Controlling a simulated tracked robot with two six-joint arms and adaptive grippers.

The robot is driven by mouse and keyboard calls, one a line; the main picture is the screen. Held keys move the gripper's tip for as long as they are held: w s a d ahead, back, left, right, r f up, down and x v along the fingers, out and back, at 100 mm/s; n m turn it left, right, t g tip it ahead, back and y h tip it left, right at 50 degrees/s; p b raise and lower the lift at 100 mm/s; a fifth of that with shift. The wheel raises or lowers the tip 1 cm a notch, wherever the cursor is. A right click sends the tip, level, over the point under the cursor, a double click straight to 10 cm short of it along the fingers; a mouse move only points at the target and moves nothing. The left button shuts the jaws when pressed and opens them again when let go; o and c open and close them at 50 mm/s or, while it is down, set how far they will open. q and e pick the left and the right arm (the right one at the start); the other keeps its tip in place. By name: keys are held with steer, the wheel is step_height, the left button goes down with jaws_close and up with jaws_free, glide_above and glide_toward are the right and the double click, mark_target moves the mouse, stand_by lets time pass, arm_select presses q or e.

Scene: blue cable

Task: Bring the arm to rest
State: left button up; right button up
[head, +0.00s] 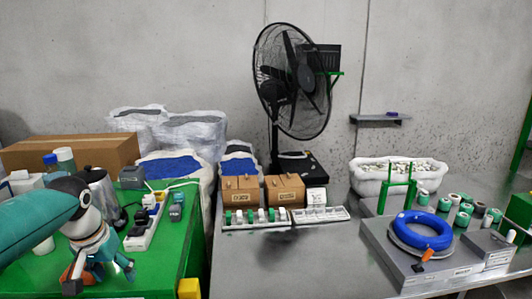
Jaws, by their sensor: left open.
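My left arm (35,230) comes in from the left over the green table. Its gripper (100,277) points downward at the lower left, with its fingers apart and nothing seen between them. The blue cable (440,240) is coiled in a ring on a grey metal box (400,267) at the right, far from my left gripper. An orange piece (427,255) sits at the coil's front edge. My right gripper is not in view.
The green table (175,245) holds a white power strip (147,224), small devices and bottles. Two small cardboard boxes and a white rack (330,215) are in the middle. The grey table's front middle is clear.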

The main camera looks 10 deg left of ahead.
arm_select(q)
steer(key=s+d+f+m+g+h, duration=0.1)
steer(key=s+d+f+g, duration=0.1)
steer(key=d+f, duration=0.5)
steer(key=s+d+f+m+g+h, duration=0.1)
steer(key=d+f, duration=0.2)
steer(key=f, duration=0.7)
steer(key=s+d+f+g+h, duration=0.1)
steer(key=s+d+f+g, duration=0.1)
steer(key=d+f, duration=0.55)
steer(key=s+d+f+h, duration=0.2)
steer(key=s+d+f, duration=1)
steer(key=s+f, duration=0.4)
steer(key=shift+s+n+t, duration=0.2)
steer(key=shift+n+t, duration=0.1)
steer(key=shift+n, duration=0.1)
steer(key=w+t, duration=0.1)
steer(key=w+a+t, duration=0.1)
steer(key=w, duration=0.1)
steer(key=shift+w+f, duration=0.1)
steer(key=shift+w, duration=0.1)
steer(key=c, duration=0.4)
steer(key=shift+w+d, duration=0.15)
